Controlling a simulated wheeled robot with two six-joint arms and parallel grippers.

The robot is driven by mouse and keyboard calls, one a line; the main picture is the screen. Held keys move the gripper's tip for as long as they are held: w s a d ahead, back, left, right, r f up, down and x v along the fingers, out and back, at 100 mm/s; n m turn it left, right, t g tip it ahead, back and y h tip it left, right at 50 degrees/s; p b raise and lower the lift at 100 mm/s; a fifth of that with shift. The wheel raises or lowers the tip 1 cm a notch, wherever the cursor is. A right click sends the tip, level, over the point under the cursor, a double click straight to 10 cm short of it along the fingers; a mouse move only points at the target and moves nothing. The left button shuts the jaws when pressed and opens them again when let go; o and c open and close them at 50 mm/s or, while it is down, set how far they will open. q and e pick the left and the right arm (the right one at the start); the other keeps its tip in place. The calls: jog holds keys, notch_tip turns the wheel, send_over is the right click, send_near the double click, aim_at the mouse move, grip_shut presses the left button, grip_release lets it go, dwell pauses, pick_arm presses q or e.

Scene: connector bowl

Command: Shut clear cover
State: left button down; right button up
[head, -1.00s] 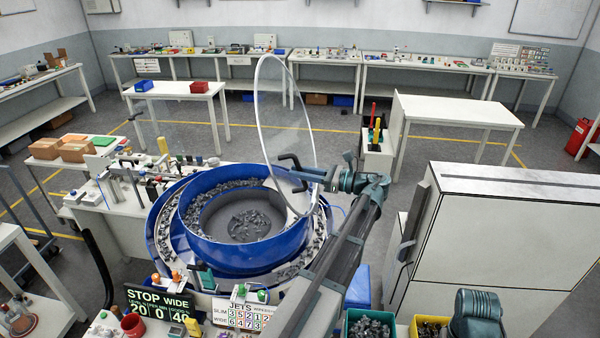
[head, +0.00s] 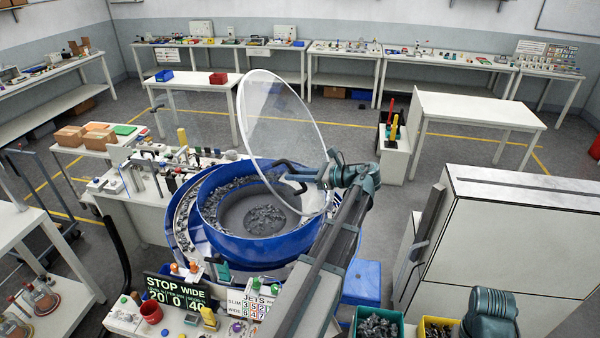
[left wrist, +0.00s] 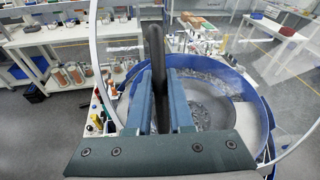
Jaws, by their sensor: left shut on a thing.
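The clear cover (head: 275,115) is a round transparent disc with a pale rim. It stands open, steeply tilted, over the right side of the blue feeder bowl (head: 225,228). The bowl holds many small grey parts. My left gripper (head: 308,175) is at the cover's right face, shut on its dark handle (head: 285,165). In the left wrist view, the jaws (left wrist: 158,95) close on the dark handle (left wrist: 157,50), with the cover's rim (left wrist: 94,55) to the left and the bowl (left wrist: 262,115) behind. My right gripper is not seen.
Green (head: 402,325) and yellow (head: 424,326) bins are at the bottom right. A large white cabinet (head: 520,240) stands to the right.

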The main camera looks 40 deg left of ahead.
pick_arm(q)
jog(key=c, duration=0.8)
grip_release()
jog(key=w+d, duration=0.4)
jog(key=d, duration=0.8)
jog(key=shift+d, duration=0.3)
jog(key=shift+r, duration=0.1)
